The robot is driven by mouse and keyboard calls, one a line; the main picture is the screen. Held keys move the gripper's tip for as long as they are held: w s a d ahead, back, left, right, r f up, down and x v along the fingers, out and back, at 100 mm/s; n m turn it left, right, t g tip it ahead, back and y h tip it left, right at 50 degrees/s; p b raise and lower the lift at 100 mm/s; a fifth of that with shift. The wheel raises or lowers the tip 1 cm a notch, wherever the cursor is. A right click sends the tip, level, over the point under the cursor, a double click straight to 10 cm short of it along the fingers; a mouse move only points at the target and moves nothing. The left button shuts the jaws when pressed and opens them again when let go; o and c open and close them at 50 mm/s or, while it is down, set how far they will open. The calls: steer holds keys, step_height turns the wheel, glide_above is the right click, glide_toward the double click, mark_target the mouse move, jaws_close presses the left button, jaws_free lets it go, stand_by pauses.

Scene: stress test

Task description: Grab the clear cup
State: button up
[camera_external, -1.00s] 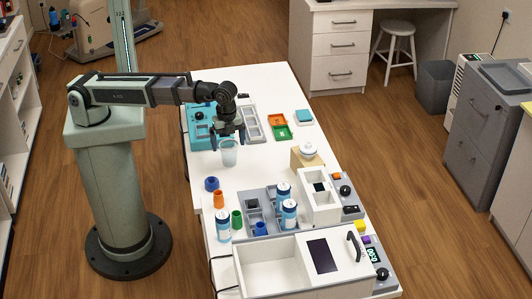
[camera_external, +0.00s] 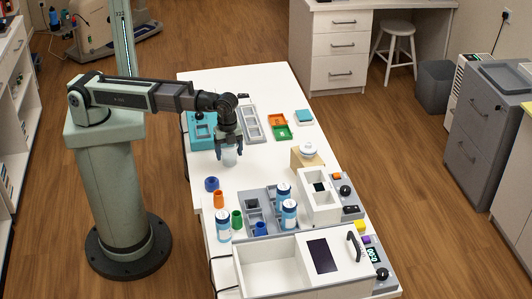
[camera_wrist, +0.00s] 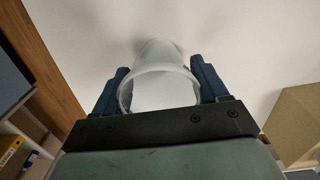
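The clear cup (camera_external: 230,157) stands upright on the white table, near its left edge. My gripper (camera_external: 229,154) has come down over it, with one finger on each side of the cup. In the wrist view the cup (camera_wrist: 158,78) sits between my two blue fingers (camera_wrist: 158,88), its round rim facing the camera. The fingers are spread apart. A small gap shows at the cup's sides near the fingertips, and contact is hard to make out.
A wooden block with a white dome (camera_external: 307,150) stands to the right.

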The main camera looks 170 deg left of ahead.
steer(key=c, duration=0.5)
steer(key=shift+r, duration=0.1)
steer(key=shift+c, duration=0.2)
